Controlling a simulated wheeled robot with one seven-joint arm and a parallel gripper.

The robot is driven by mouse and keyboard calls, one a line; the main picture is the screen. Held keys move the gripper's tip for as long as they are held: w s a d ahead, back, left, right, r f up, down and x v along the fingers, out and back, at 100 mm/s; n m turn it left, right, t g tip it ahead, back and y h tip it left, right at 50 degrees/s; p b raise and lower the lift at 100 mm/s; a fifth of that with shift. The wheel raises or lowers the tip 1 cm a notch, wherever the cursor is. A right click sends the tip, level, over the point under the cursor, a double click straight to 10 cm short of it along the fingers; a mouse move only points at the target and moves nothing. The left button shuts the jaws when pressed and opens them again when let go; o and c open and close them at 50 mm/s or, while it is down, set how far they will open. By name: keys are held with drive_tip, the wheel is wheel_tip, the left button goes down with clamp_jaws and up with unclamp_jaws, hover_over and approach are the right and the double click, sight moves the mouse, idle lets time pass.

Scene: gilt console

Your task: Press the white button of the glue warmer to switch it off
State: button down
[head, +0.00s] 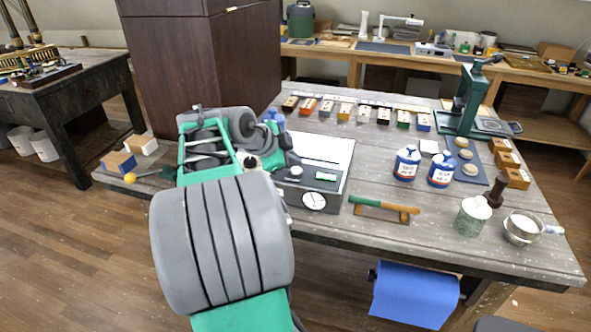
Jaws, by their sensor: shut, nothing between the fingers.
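The glue warmer looks to be the grey box (338,190) with a pale flat top and a round white dial (314,201) on its front. It stands near the front edge of the bench, just right of my arm. A small round white button (296,170) shows on its dark control strip, with a lit green panel (326,177) to the right. My gripper (288,158) is the dark end beyond my wrist, close to the button's upper left. It is shut and empty. My arm partly hides the warmer's left side, and I cannot tell whether the fingertips touch it.
A green-handled tool (383,207) lies right of the warmer. Two blue-and-white jars (407,163), a speckled green mug (472,216) and a metal pan (522,229) stand farther right. Small blocks (344,110) line the back. A tall brown cabinet (200,60) rises behind my arm.

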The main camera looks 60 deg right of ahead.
sight(294, 171)
drive_tip(key=shift+f+b, duration=0.45)
drive_tip(key=shift+b, duration=0.15)
idle(0.4)
drive_tip(key=shift+r+p, duration=0.45)
drive_tip(key=shift+r, duration=0.45)
wheel_tip(294, 171, up, 6)
drive_tip(key=p, duration=0.3)
